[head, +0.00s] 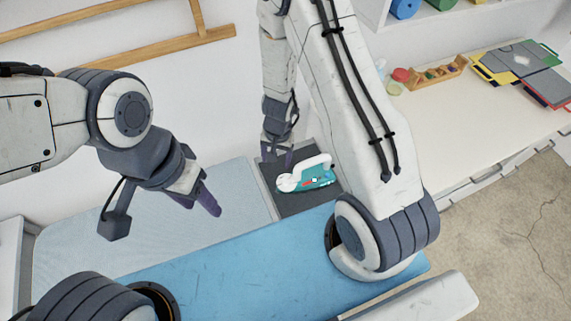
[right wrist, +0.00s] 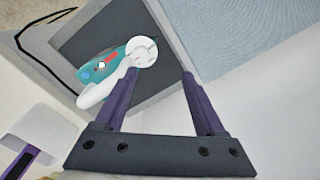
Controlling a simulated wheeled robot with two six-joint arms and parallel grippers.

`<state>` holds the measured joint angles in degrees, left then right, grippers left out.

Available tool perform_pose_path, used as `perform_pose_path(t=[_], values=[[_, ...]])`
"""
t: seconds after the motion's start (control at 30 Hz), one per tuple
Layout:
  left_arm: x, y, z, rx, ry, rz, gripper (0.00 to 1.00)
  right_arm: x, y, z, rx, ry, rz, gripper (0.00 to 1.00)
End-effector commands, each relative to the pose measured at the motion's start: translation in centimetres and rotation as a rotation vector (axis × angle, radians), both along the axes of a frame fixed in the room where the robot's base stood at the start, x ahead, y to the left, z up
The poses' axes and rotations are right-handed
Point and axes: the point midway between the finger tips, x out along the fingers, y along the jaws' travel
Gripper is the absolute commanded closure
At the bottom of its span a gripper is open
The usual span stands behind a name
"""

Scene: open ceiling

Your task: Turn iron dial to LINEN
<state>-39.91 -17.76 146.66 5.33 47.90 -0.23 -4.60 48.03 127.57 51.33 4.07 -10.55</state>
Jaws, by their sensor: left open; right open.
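The iron (head: 318,179) is teal and white and lies on a dark grey rest (head: 296,204). In the right wrist view the iron (right wrist: 107,66) shows its white handle and a round white dial (right wrist: 142,50) with small dark marks, too small to read. My right gripper (head: 277,156) is open at the iron's left end. In the right wrist view its purple fingers (right wrist: 162,75) are apart and empty; the left fingertip overlaps the dial's lower edge, and I cannot tell whether it touches. My left gripper (head: 209,203) is away to the left, above the pale blue board, with nothing in it.
The pale blue ironing surface (head: 150,222) lies left of the rest, and a blue surface (head: 245,265) lies in front. A white counter (head: 445,110) at the right holds a wooden rack (head: 438,73) and folders (head: 520,62). My right arm covers part of the middle.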

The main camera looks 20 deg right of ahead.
Motion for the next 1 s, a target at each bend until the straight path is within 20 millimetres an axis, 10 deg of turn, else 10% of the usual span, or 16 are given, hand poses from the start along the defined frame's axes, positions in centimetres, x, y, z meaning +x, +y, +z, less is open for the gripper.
perform_pose_path(t=[0.27,1.0], values=[[0.0,0.0,0.9,0.001,0.001,-0.001,0.5,-0.8,-3.2,-2.6,-0.058,0.031,-0.12,0.28],[0.0,0.0,-8.5,0.0,0.0,0.002,0.5,-0.8,-3.0,-11.9,-0.056,0.031,-0.116,0.28]])
